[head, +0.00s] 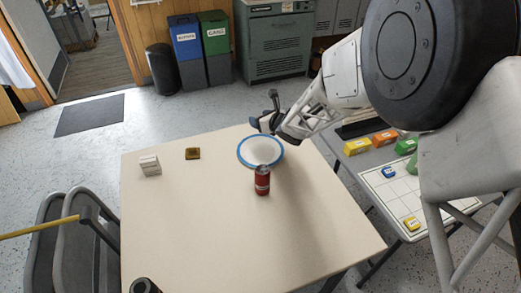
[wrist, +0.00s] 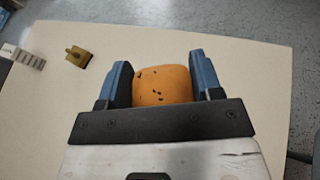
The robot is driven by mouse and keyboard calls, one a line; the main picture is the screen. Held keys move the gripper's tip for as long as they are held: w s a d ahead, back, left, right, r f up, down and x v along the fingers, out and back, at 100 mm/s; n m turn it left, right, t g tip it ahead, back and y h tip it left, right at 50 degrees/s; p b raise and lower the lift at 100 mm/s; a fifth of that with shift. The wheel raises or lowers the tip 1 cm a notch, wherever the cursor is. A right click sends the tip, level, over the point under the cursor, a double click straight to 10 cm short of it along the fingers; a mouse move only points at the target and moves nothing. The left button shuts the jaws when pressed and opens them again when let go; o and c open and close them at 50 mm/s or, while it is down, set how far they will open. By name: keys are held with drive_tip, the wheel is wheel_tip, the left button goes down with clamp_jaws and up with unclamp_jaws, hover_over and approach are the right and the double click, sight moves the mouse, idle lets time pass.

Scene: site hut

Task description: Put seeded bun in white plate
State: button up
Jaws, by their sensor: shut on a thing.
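The seeded bun (wrist: 162,84) is orange-brown with dark specks. In the wrist view it sits between the two blue fingers of my gripper (wrist: 160,72), which is shut on it. In the head view my gripper (head: 268,117) is over the far right part of the table, by the far edge of the white plate. The bun cannot be made out there. The white plate (head: 260,152) has a blue rim, lies flat and looks empty. It does not show in the wrist view.
A red can (head: 262,182) stands just in front of the plate. A white box (head: 150,165) and a small brown object (head: 192,154) are on the left. A dark cylinder (head: 145,286) is at the near edge. The middle of the table (head: 215,215) is clear.

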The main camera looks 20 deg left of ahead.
drive_tip(key=shift+w+a+n+g, duration=0.25)
drive_tip(key=shift+w+a, duration=0.2)
drive_tip(key=shift+a, duration=0.45)
drive_tip(key=shift+w+a+n+g, duration=0.2)
drive_tip(key=shift+w+a, duration=0.25)
drive_tip(key=shift+a, duration=0.4)
hover_over(255, 143)
drive_tip(key=shift+f, duration=3.15)
drive_tip(key=shift+f, duration=0.1)
drive_tip(key=shift+f, duration=1.75)
drive_tip(key=shift+f, duration=0.6)
drive_tip(key=o, duration=0.9)
